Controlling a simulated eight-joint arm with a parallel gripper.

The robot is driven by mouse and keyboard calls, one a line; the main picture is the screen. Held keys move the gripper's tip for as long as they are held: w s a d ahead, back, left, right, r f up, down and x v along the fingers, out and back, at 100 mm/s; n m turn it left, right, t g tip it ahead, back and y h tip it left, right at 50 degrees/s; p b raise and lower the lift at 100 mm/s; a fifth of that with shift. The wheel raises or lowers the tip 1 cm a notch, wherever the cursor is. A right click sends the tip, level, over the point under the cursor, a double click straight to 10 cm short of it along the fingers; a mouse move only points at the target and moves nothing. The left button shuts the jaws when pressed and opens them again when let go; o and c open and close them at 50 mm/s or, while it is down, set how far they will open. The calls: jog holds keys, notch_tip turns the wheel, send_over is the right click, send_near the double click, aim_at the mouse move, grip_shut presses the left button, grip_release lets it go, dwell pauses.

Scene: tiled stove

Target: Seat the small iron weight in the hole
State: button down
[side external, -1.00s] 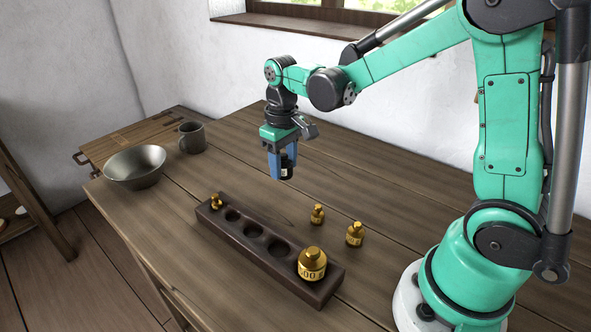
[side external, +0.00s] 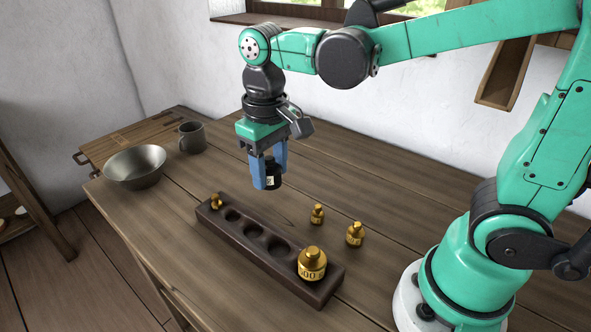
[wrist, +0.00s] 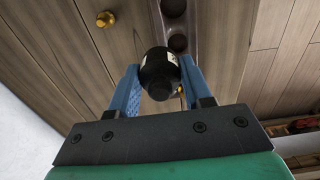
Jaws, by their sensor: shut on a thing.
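The small iron weight (side external: 270,176) is black with a pale label. My gripper (side external: 269,182) is shut on it and holds it upright in the air, above the table behind the wooden block. It also shows in the wrist view (wrist: 159,72), between the blue fingers. The dark wooden block (side external: 225,224) has a row of round holes. A small brass weight (side external: 216,201) sits at its far left end and a large brass weight (side external: 312,264) at its near right end. Three holes between them are empty, including a smaller one (side external: 233,215) towards the left.
Two brass weights (side external: 317,214) (side external: 355,234) stand loose on the table right of the block. A metal bowl (side external: 135,168) and a grey mug (side external: 192,137) stand at the back left. The table between block and mug is clear.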

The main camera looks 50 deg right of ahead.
jog(key=s+a+f, duration=0.2)
jog(key=s+f, duration=0.1)
jog(key=shift+s+a, duration=0.25)
send_over(280, 253)
jog(key=shift+f, duration=2.85)
jog(key=shift+f, duration=0.95)
jog(key=shift+c, duration=1.4)
grip_release()
jog(key=shift+r, duration=2.8)
